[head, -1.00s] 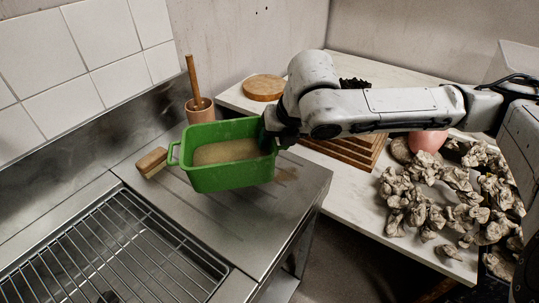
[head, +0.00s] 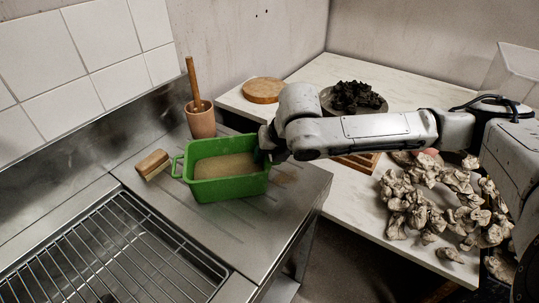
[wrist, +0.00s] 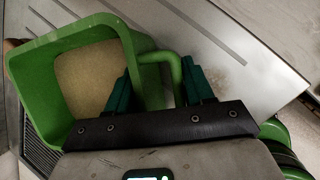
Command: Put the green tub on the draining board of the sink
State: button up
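The green tub (head: 228,188) sits upright on the ribbed draining board (head: 262,236), with sandy-coloured material inside. Its left handle shows in the head view. In the wrist view the tub (wrist: 38,92) fills the left side, with a handle bar (wrist: 174,72) near its right wall. My gripper (wrist: 158,72) is at that handle, its two teal fingers spread apart. One finger is over the tub's side and the other is just outside the handle bar. In the head view my gripper (head: 262,152) is at the tub's right rim, its fingers mostly hidden.
A wooden brush (head: 153,163) lies left of the tub. A clay-coloured pot (head: 201,122) with a wooden stick stands behind it. The sink's wire rack (head: 120,250) is at front left. Oyster-like shells (head: 425,195), a dark-filled bowl (head: 355,100) and a round board (head: 264,90) are on the white counter.

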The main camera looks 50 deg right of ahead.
jog(key=o, duration=0.4)
jog(key=shift+r, duration=0.1)
jog(key=p+v, duration=0.1)
jog(key=v, duration=1.1)
